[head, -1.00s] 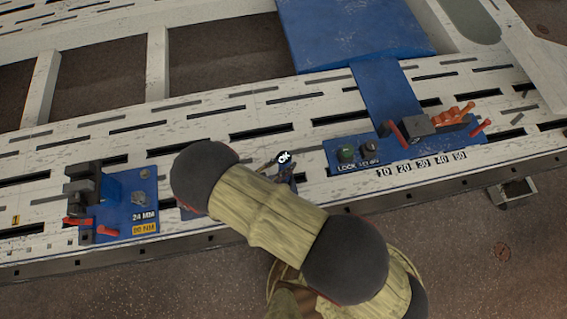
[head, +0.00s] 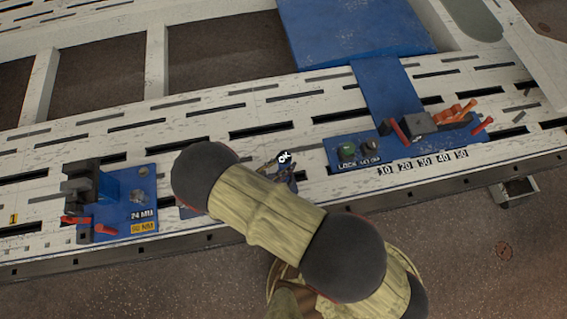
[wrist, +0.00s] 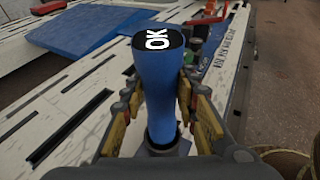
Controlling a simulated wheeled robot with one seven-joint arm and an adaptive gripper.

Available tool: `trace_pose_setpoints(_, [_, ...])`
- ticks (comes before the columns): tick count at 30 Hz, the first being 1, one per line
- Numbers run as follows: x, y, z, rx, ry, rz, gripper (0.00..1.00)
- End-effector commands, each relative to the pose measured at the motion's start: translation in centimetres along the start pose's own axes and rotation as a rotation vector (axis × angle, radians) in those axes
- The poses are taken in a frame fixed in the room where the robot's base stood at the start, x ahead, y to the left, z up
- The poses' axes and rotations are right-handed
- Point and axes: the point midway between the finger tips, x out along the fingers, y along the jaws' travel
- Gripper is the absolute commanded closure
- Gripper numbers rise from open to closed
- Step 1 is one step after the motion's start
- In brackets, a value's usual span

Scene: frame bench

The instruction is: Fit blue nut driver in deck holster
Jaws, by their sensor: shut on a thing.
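The blue nut driver (wrist: 160,85) stands roughly upright in the wrist view, with a black cap marked OK. Its cap (head: 285,157) also shows in the head view, just beyond my arm. My gripper (wrist: 160,100) is shut on the handle, one yellow-and-grey finger on each side. A dark ring and some blue surface show around the handle's lower end. The driver's tip is hidden, and I cannot tell whether it sits in the deck holster. In the head view my arm covers most of that spot.
A blue fixture (head: 118,215) marked 24 MM, with black blocks and red levers, stands at left on the white slotted deck (head: 230,112). A blue fixture (head: 352,170) with green and dark knobs and red and orange levers is at right. A blue panel (head: 350,35) lies behind.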

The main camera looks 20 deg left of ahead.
Motion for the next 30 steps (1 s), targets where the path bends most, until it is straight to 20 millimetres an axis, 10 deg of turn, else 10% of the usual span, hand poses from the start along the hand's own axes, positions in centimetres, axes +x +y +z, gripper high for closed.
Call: trace_pose_setpoints(30, [0.6, 0.0, -2.0, 0.0, -0.002, 0.0, 1.0])
